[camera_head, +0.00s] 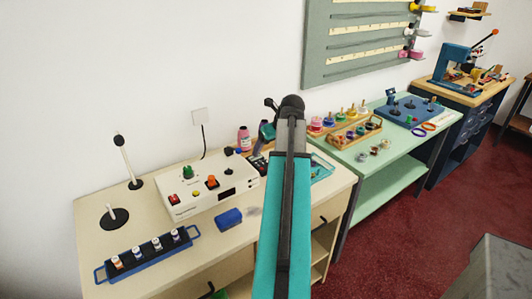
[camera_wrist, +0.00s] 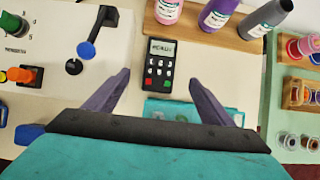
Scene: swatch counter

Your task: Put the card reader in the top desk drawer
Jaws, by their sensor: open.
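The card reader (camera_wrist: 159,65) is dark, with a lit screen and a keypad with red and green keys. It lies on the cream desk, upright in the wrist view. My gripper (camera_wrist: 160,78) is open above it, one finger to each side, with nothing held. In the head view my arm covers part of this area, and only a dark piece of the card reader (camera_head: 256,166) seems to show. The desk's top drawer (camera_head: 329,211) is partly visible to the right of my arm and looks shut. My arm hides the rest of its front.
A teal tray (camera_wrist: 190,112) lies just below the card reader. Bottles stand on a wooden rack (camera_wrist: 210,30) behind it. A white control box (camera_head: 213,190) with knobs and levers stands to the left, near a blue block (camera_head: 229,218). A green table (camera_head: 390,150) adjoins at right.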

